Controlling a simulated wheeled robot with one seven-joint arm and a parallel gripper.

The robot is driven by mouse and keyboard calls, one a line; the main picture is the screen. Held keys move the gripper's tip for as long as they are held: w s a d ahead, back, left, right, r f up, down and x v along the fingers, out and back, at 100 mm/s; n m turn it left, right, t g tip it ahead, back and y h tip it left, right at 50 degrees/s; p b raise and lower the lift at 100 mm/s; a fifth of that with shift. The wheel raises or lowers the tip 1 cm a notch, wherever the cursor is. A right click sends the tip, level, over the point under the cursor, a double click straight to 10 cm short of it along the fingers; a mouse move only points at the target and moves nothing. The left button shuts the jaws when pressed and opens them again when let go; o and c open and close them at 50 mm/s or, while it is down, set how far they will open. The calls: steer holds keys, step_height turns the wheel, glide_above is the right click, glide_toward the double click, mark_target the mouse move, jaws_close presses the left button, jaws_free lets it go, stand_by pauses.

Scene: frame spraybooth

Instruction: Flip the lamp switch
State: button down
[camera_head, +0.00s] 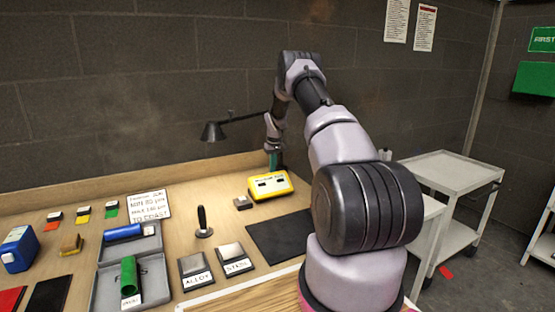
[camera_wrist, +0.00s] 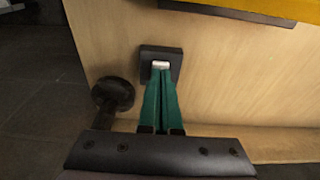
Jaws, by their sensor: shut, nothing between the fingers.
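The lamp switch (camera_wrist: 176,54) is a small dark square plate with a pale rocker in the wrist view. My gripper (camera_wrist: 161,70) is shut and empty, its green fingertips at the rocker and covering part of it; whether they touch I cannot tell. In the head view my gripper (camera_head: 274,165) points down at the back of the bench, behind the yellow box, and the switch is hidden there. A black desk lamp (camera_head: 213,131) stands out on its arm to the left of my gripper.
A yellow box (camera_head: 268,186) sits just in front of my gripper, with a small grey block (camera_head: 242,202) beside it. A dark round piece (camera_wrist: 114,93) is close left of my fingers. A black mat (camera_head: 278,238) and labelled blocks (camera_head: 234,256) lie nearer.

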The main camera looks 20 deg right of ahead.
steer(key=shift+f, duration=0.45)
steer(key=shift+r, duration=3.55)
